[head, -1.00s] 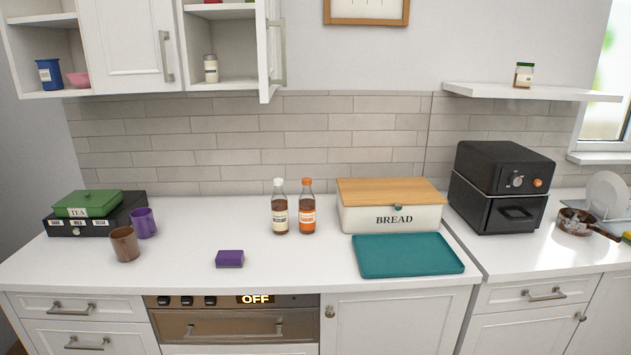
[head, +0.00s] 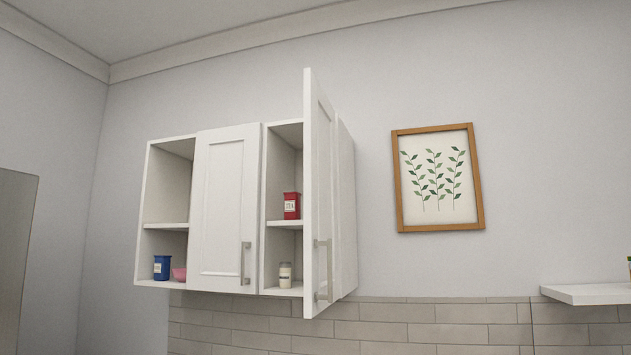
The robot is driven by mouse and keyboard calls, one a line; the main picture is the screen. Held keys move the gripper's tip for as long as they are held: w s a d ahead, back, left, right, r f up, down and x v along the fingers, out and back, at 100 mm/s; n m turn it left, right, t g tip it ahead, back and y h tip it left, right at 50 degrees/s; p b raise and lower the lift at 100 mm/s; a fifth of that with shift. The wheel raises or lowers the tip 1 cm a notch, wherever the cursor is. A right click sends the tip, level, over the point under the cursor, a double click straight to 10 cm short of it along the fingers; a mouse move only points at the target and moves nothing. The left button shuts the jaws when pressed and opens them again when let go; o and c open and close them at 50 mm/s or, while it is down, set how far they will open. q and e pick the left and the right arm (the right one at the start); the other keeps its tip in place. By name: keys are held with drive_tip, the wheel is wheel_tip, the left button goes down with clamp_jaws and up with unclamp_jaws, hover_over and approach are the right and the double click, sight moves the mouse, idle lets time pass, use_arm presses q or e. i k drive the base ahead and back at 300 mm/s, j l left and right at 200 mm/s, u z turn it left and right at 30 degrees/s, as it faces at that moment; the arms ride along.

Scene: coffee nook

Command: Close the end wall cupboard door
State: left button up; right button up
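The white wall cupboard hangs on the back wall, left of the picture's middle. Its end door (head: 318,190), at the right, stands open and swung out toward me, seen nearly edge-on. A metal bar handle (head: 324,270) is on the lower part of that door. Behind it the right compartment shows a red tin (head: 291,206) on the shelf and a jar (head: 285,275) on the bottom. The door hides part of this compartment. Neither of my grippers is in view.
The neighbouring cupboard door (head: 222,207) is shut. An open left section holds a blue tin (head: 162,267) and a pink bowl (head: 180,274). A framed leaf picture (head: 438,178) hangs to the right, above a white shelf (head: 587,294). Wall between door and picture is bare.

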sight(321, 280)
drive_tip(key=i+j, duration=0.25)
drive_tip(key=i, duration=0.15)
drive_tip(key=i+j, duration=0.25)
drive_tip(key=i, duration=0.2)
